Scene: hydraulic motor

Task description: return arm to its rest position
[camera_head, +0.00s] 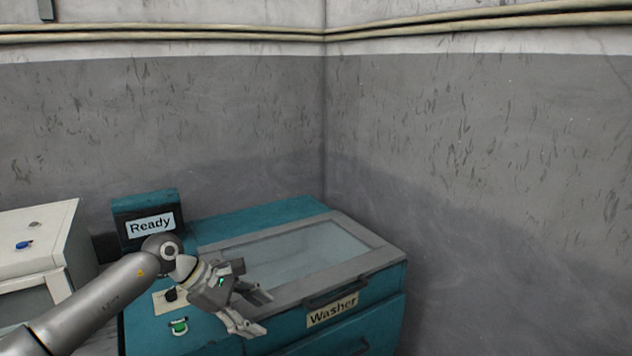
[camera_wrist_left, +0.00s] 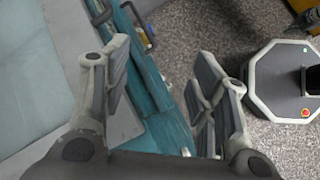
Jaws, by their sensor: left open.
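My left arm comes in from the lower left in the head view. Its gripper (camera_head: 258,312) is open and empty, in front of and above the left front part of the teal washer (camera_head: 365,325). In the left wrist view the two fingers of this gripper (camera_wrist_left: 160,100) stand apart, with the washer's teal front edge (camera_wrist_left: 165,140) and the floor showing between and beyond them. The right gripper is not seen in either view.
The washer has a closed glass lid (camera_head: 310,250) and a "Ready" sign (camera_head: 150,225). A green button (camera_head: 179,327) sits near my gripper. A white cabinet (camera_head: 40,240) stands at the left. Walls close off the back and right. The wrist view shows speckled floor (camera_wrist_left: 195,30).

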